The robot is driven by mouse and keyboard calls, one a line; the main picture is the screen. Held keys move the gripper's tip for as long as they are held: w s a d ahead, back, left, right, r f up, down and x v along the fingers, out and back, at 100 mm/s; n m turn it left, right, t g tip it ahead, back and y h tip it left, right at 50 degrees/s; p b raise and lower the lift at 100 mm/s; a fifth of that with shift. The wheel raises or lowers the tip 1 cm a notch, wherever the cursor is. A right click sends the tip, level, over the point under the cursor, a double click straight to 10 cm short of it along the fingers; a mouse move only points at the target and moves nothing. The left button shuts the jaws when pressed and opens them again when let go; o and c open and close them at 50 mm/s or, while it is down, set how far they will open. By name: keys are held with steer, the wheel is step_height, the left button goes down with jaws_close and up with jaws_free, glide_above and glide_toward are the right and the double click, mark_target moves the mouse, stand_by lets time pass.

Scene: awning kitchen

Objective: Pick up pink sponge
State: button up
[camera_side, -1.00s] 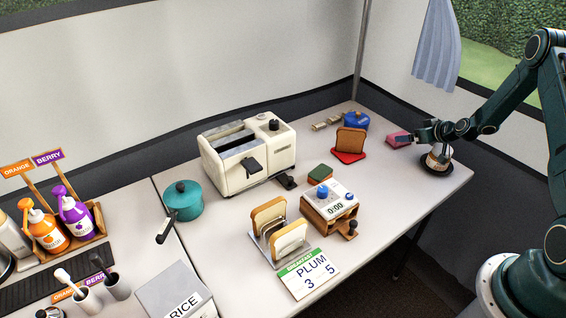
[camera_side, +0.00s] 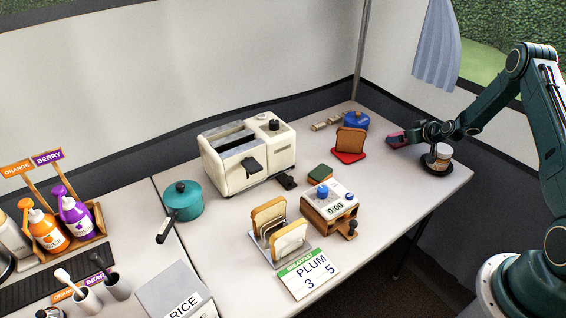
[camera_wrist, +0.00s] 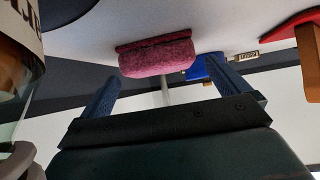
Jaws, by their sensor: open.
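The pink sponge (camera_side: 394,136) lies at the far right end of the table in the side view, partly hidden by my gripper (camera_side: 403,140). In the wrist view the sponge (camera_wrist: 157,57) sits ahead of my gripper (camera_wrist: 162,72), roughly between the lines of its two blue fingers. The fingers are spread wide with nothing held. Whether they reach beside the sponge is hard to tell.
A jar (camera_side: 441,157) on a dark round base stands close beside my gripper; it also shows at the wrist view's left edge (camera_wrist: 16,65).

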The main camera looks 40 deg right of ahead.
steer(key=shift+x, duration=1.4)
steer(key=c, duration=1)
steer(key=shift+r, duration=0.1)
step_height(320, 180, up, 20)
